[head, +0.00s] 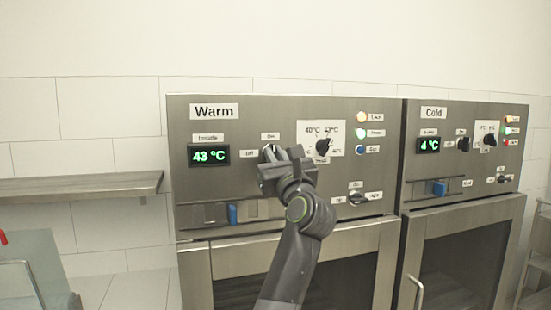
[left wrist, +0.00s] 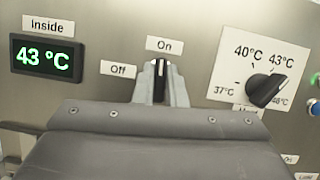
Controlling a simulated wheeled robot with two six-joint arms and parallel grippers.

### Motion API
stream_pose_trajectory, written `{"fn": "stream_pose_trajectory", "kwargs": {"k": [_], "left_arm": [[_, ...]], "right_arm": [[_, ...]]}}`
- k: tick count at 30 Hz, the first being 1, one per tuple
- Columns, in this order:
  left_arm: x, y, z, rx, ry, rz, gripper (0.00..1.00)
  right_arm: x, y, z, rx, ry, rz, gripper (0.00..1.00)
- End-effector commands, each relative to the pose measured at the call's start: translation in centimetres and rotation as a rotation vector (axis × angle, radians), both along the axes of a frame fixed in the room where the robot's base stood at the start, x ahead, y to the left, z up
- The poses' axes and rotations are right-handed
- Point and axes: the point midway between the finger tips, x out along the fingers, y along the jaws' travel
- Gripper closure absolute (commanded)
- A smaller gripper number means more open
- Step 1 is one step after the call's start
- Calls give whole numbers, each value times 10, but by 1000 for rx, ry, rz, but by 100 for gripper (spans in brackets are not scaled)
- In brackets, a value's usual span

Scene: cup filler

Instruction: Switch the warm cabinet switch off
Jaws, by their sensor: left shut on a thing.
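The warm cabinet (head: 275,104) is labelled Warm and has a steel front panel. Its on/off switch (left wrist: 159,76) is a dark knob with a white line, standing upright and pointing to the On label (left wrist: 164,45). The Off label (left wrist: 118,69) is to the left of it. My left gripper (head: 270,154) is at the panel; in the left wrist view its two grey fingers (left wrist: 160,90) are shut on the switch, one on each side. In the head view the gripper hides most of the switch. My right gripper is out of view.
The display (head: 209,155) reads 43 °C. A temperature dial (head: 324,147) is right of the switch, with several lights and buttons beyond it. A blue slider (head: 233,214) and a lower knob (head: 358,198) are below. The cold cabinet (head: 465,112) stands at the right.

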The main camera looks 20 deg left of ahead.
Motion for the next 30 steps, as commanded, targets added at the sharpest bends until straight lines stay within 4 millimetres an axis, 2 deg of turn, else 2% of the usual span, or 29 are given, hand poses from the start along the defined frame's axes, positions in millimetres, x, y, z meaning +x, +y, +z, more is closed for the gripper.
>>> {"fn": "stream_pose_trajectory", "kwargs": {"k": [13,30], "left_arm": [[0,-1,-1,-317,-214,2,100],[1,-1,2,-766,-516,1,100]], "right_arm": [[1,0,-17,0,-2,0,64],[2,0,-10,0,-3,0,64]]}}
